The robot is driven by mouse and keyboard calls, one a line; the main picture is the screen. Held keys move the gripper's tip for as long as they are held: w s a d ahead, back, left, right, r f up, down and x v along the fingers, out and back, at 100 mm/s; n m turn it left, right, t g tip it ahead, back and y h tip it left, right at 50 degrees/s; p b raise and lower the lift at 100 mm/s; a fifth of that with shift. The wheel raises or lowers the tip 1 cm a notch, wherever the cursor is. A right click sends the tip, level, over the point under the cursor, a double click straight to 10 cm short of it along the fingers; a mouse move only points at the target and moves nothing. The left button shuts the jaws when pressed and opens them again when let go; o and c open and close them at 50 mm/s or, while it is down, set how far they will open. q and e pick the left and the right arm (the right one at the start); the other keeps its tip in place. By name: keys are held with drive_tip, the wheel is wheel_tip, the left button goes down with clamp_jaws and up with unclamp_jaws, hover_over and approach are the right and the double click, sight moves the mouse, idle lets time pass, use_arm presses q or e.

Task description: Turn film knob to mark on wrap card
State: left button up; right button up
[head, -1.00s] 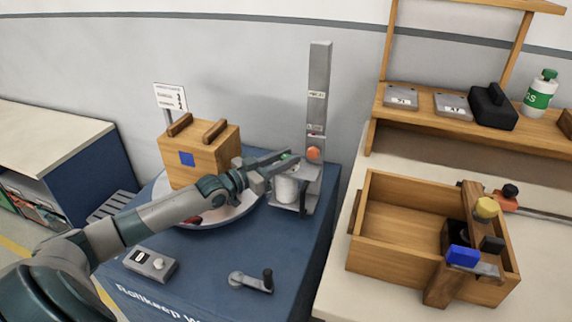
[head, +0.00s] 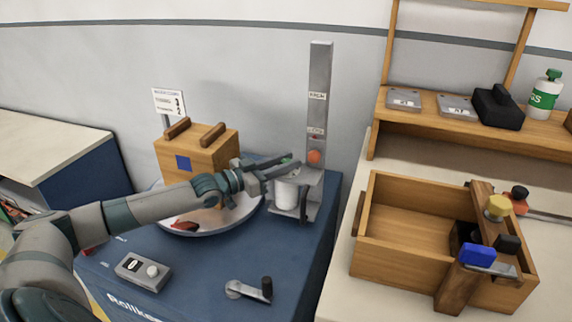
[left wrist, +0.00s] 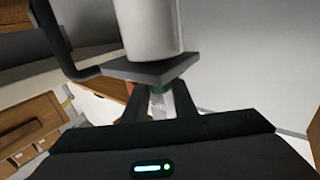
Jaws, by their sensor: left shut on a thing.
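The wrap card (head: 168,102) is a white sign on a post behind the wooden box, with small rows of print I cannot read. The film carriage on the grey mast (head: 319,100) holds a white film roll (head: 286,195); the roll also shows in the left wrist view (left wrist: 148,28). My left gripper (head: 288,165) is at the carriage, above the roll. Its fingers are shut on a small knob with a green part (left wrist: 184,90), mostly hidden between them. The knob's pointer and scale cannot be made out. An orange button (head: 314,157) sits on the mast. My right gripper is out of view.
The wooden box (head: 190,155) with a blue square stands on the round turntable (head: 222,222). A control box (head: 144,271) and a crank (head: 250,289) are on the blue base in front. An open wooden tray (head: 400,270) stands on the right bench.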

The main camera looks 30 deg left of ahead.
use_arm(q)
drive_tip(key=o, duration=1)
drive_tip(key=shift+w, duration=0.1)
drive_tip(key=shift+o, duration=0.2)
drive_tip(key=shift+v, duration=2.05)
drive_tip(key=p+v, duration=0.1)
drive_tip(key=v, duration=0.6)
drive_tip(key=shift+s+p, duration=0.35)
drive_tip(key=shift+s, duration=0.05)
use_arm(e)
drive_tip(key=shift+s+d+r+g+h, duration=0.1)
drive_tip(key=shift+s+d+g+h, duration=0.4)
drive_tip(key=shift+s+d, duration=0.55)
use_arm(q)
drive_tip(key=shift+a, duration=0.1)
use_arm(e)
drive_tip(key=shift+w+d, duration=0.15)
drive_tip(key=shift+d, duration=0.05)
